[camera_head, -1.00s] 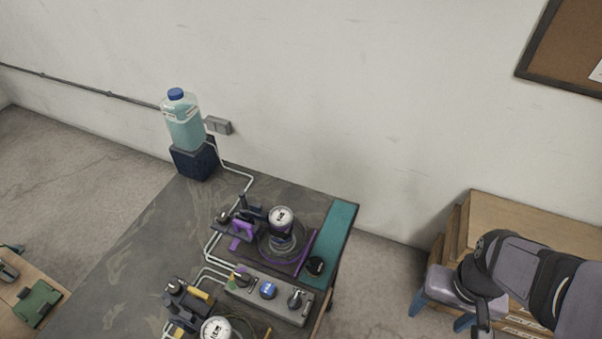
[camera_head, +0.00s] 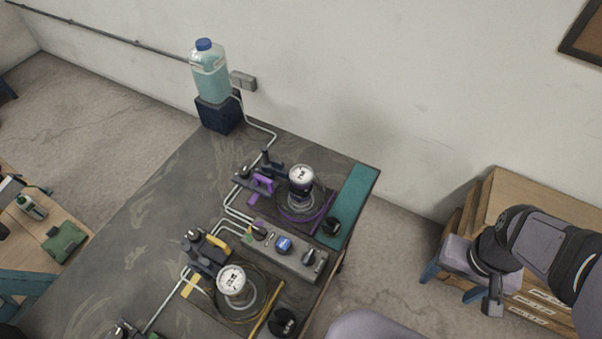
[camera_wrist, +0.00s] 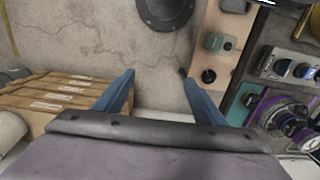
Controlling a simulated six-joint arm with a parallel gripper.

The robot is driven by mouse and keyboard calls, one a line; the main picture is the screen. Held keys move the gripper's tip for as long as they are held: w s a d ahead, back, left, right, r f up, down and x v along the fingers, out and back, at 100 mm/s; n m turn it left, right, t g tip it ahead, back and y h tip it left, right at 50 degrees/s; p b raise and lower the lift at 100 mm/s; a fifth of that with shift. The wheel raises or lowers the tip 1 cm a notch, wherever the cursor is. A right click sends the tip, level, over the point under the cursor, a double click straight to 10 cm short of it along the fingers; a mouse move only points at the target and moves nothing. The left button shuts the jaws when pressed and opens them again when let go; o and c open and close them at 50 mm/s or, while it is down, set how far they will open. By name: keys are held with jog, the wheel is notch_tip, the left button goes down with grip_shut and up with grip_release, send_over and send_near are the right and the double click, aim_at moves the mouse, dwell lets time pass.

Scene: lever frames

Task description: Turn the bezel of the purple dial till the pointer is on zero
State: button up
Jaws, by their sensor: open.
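The purple dial (camera_head: 301,176) is a round white-faced gauge on a dark body at the back right of the dark table. Purple parts and a purple line surround its base. Its markings are too small to read, so I cannot tell where the pointer is. In the wrist view the purple station (camera_wrist: 282,108) shows at the right edge. My gripper (camera_head: 449,284) is well right of the table, apart from the dial. In the wrist view my gripper (camera_wrist: 157,75) has its two blue fingers spread, with nothing between them.
A similar gauge with yellow parts (camera_head: 233,281) stands nearer. A grey block with knobs (camera_head: 286,248) lies between the two stations. A bottle (camera_head: 210,72) stands on a dark block at the back. Stacked wooden boxes (camera_head: 540,210) are behind my gripper. Bare floor separates table and boxes.

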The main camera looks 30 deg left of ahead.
dwell(0.4)
jog(key=w+a+r+n, duration=0.2)
jog(key=w+a+r, duration=0.1)
jog(key=w+a, duration=0.4)
jog(key=n, duration=0.7)
send_near(302, 173)
jog(key=shift+s+a+f+b, duration=0.1)
jog(key=shift+b, duration=0.35)
jog(key=shift+f+p, duration=1.25)
jog(key=shift+f, duration=2.4)
jog(key=c, duration=1.1)
